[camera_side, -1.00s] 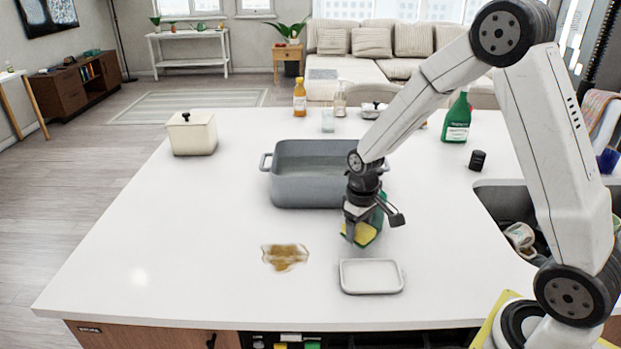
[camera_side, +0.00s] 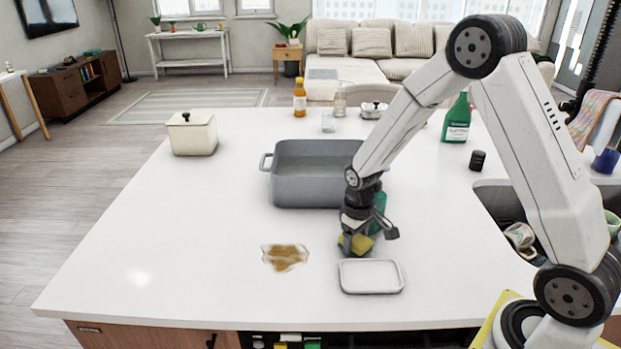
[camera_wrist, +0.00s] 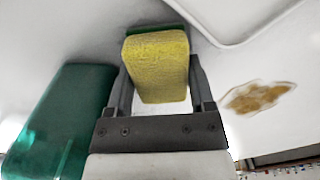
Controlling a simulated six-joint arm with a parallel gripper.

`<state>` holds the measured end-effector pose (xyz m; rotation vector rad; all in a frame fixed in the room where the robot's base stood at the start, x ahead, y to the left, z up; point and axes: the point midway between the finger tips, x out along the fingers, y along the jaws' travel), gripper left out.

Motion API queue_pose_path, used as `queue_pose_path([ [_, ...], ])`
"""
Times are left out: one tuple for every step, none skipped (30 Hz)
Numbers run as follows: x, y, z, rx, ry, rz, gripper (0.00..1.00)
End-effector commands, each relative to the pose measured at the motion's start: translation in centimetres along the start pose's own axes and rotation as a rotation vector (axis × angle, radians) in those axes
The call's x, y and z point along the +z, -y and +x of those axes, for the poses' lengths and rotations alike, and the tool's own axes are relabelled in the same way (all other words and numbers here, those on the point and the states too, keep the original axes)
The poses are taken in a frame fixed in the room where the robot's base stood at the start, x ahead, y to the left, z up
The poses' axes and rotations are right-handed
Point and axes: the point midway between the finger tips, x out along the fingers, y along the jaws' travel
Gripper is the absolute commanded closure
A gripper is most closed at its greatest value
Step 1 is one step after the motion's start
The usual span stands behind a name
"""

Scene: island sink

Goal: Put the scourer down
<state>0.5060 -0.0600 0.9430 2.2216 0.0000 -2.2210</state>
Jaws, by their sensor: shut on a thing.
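The scourer (camera_side: 356,243) is a yellow block with a green layer; it also shows in the wrist view (camera_wrist: 157,67). My gripper (camera_side: 354,240) is shut on it, with one finger on each side in the wrist view (camera_wrist: 160,84). The scourer is low over the white counter, just behind a small white dish (camera_side: 371,276). I cannot tell whether its underside touches the counter. The dish's rim crosses the top right of the wrist view.
A brown spill (camera_side: 285,257) lies left of the dish. A green object (camera_side: 377,213) stands close behind my gripper, partly hidden. A grey basin (camera_side: 305,186) is behind, left. The sink (camera_side: 500,205) opens at the right. The counter's front left is clear.

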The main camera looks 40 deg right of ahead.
Motion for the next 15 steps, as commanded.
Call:
queue_pose_path([
  [0.0, 0.0, 0.0, 0.0, 0.0, 0.0, 0.86],
  [0.0, 0.0, 0.04, 0.0, 0.0, 0.0, 0.86],
  [0.01, 0.0, 0.12, 0.0, 0.0, 0.0, 0.86],
  [0.01, 0.0, 0.19, 0.0, 0.001, 0.0, 0.86],
  [0.01, 0.0, 0.26, 0.0, 0.001, 0.0, 0.86],
  [0.02, 0.0, 0.35, 0.0, 0.001, 0.0, 0.86],
  [0.01, 0.0, 0.37, 0.0, 0.001, 0.0, 0.28],
  [0.01, 0.0, 0.35, 0.0, 0.0, 0.0, 0.18],
  [0.01, 0.0, 0.34, 0.0, 0.0, 0.0, 0.16],
  [0.01, 0.0, 0.34, 0.0, 0.0, 0.0, 0.16],
  [0.01, 0.0, 0.34, 0.0, 0.0, 0.0, 0.16],
  [0.01, 0.0, 0.33, 0.0, 0.0, 0.0, 0.16],
  [0.01, 0.0, 0.33, 0.0, 0.0, 0.0, 0.16],
  [0.01, 0.0, 0.33, 0.0, 0.0, 0.0, 0.16],
  [0.01, 0.0, 0.33, 0.0, 0.0, 0.0, 0.16],
])
